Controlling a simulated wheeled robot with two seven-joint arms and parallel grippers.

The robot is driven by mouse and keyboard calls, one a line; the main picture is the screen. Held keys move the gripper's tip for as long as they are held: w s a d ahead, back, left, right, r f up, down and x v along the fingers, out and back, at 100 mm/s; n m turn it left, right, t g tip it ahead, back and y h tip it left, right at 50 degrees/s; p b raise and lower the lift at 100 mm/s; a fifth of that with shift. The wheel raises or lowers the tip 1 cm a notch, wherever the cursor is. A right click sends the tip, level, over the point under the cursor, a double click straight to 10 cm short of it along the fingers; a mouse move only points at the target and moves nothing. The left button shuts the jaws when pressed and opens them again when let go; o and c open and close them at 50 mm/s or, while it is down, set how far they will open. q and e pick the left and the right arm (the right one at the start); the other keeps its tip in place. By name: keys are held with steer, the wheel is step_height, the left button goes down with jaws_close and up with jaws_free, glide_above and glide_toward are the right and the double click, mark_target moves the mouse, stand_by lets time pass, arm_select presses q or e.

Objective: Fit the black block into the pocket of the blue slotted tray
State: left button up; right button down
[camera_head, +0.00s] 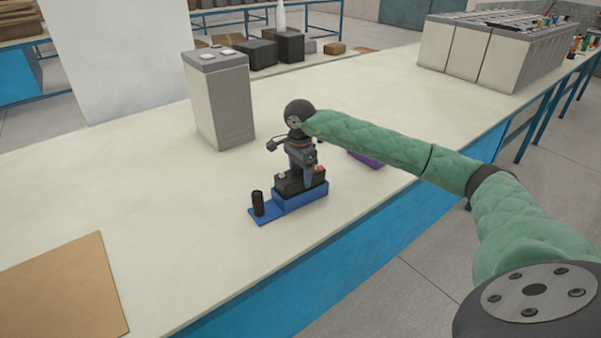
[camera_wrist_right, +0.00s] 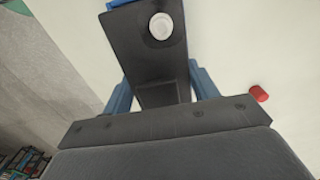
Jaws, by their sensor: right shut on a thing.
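The black block (camera_head: 288,186) is at the raised right part of the blue slotted tray (camera_head: 301,201), its upper part showing above the blue wall. I cannot tell how deep it sits. My right gripper (camera_head: 303,172) comes down from above and is shut on the block. In the right wrist view the block (camera_wrist_right: 150,50), with a round white knob on it, lies between my blue fingers (camera_wrist_right: 160,90). A blue edge of the tray (camera_wrist_right: 125,2) shows at the top. My left gripper is not in view.
A black cylinder (camera_head: 258,203) stands on the tray's low left part. A grey cell (camera_head: 220,100) stands behind left. A purple object (camera_head: 366,159) is partly behind my right arm. A brown board (camera_head: 65,290) lies at front left. The table between is clear.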

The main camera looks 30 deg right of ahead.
steer(key=c, duration=0.8)
jaws_free()
steer(key=o, duration=0.3)
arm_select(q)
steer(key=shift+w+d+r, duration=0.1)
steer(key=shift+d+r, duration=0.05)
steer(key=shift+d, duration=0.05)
arm_select(e)
steer(key=shift+o, duration=0.4)
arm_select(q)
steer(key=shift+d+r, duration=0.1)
arm_select(e)
step_height(320, 180, up, 11)
steer(key=shift+f+b, duration=0.1)
steer(key=shift+b, duration=1.15)
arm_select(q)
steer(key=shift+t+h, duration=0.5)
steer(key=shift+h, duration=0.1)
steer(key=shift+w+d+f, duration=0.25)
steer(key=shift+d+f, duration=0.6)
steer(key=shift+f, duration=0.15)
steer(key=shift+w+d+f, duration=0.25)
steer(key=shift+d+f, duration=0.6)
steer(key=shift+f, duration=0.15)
arm_select(e)
steer(key=shift+r, duration=0.65)
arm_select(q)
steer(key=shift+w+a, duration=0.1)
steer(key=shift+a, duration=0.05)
